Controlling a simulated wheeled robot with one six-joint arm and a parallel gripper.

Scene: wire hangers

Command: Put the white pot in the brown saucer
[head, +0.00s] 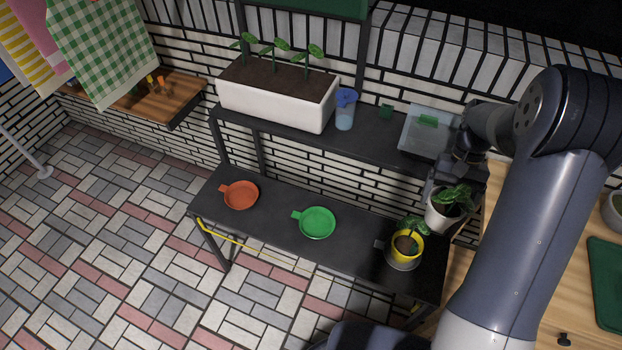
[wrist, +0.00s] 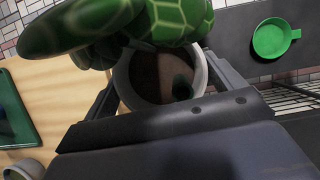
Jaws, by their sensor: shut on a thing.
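The white pot (head: 437,218) holds a leafy green plant and is at the right end of the low black bench. My gripper (head: 432,190) is shut on it. In the wrist view the pot's pale rim (wrist: 203,84) and dark soil show between the two fingers, with large green leaves over the far side. I cannot tell whether its base clears the bench. The brown saucer (head: 240,195), reddish-brown with a small tab, lies empty at the bench's left end, well away from my gripper.
A green saucer (head: 318,223) lies empty mid-bench. A yellow pot (head: 407,248) with a plant stands in a grey saucer (head: 403,265) close to the white pot. The upper shelf behind carries a long white planter (head: 275,102), a blue cup (head: 345,112) and a clear tray (head: 420,145).

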